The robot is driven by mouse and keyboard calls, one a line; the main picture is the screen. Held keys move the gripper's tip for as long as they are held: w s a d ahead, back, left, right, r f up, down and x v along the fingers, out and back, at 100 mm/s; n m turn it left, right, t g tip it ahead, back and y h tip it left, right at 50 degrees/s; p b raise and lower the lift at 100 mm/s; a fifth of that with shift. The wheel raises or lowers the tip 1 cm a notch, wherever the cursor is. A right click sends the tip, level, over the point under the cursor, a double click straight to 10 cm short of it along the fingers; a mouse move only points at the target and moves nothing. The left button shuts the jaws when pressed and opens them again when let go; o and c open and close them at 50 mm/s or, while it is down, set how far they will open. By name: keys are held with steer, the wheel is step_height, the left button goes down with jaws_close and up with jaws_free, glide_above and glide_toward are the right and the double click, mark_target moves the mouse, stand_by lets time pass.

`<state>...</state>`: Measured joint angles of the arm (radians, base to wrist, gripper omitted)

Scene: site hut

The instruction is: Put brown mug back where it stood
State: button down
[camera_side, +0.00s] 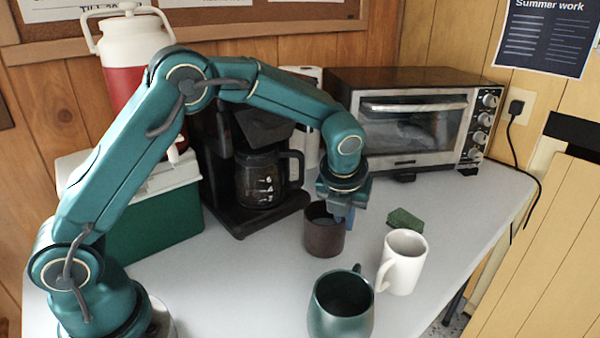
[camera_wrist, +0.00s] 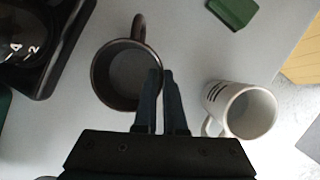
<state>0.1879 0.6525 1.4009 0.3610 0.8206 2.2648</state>
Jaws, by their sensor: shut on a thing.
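The brown mug (camera_side: 324,238) is upright, at or just above the table in front of the coffee maker; I cannot tell if its base touches. It also shows in the wrist view (camera_wrist: 101,80), open end up and apparently empty, with its handle pointing to the top of the picture. My gripper (camera_side: 343,212) points down and is shut on the mug's wall at the right side of the rim. In the wrist view its two dark fingers (camera_wrist: 164,80) are close together, one inside and one outside the rim.
A white mug (camera_side: 403,264) stands to the right and a green mug (camera_side: 341,305) in front. A green sponge (camera_side: 405,220) lies behind the white mug. The coffee maker (camera_side: 225,165), toaster oven (camera_side: 415,120) and green cooler (camera_side: 150,225) stand behind. Table left of the mug is clear.

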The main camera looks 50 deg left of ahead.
steer(key=shift+f, duration=0.25)
steer(key=shift+f, duration=0.1)
steer(key=c, duration=1)
jaws_free()
steer(key=v, duration=1.2)
steer(key=s+a+n+h, duration=0.1)
steer(key=s+a+n, duration=0.1)
steer(key=s+n, duration=0.7)
steer(key=s+a+n+t+h, duration=0.1)
steer(key=s+n, duration=0.9)
steer(key=n, duration=1.1)
steer(key=shift+a+f+n+t, duration=0.3)
steer(key=shift+a+f, duration=0.1)
steer(key=shift+a, duration=0.05)
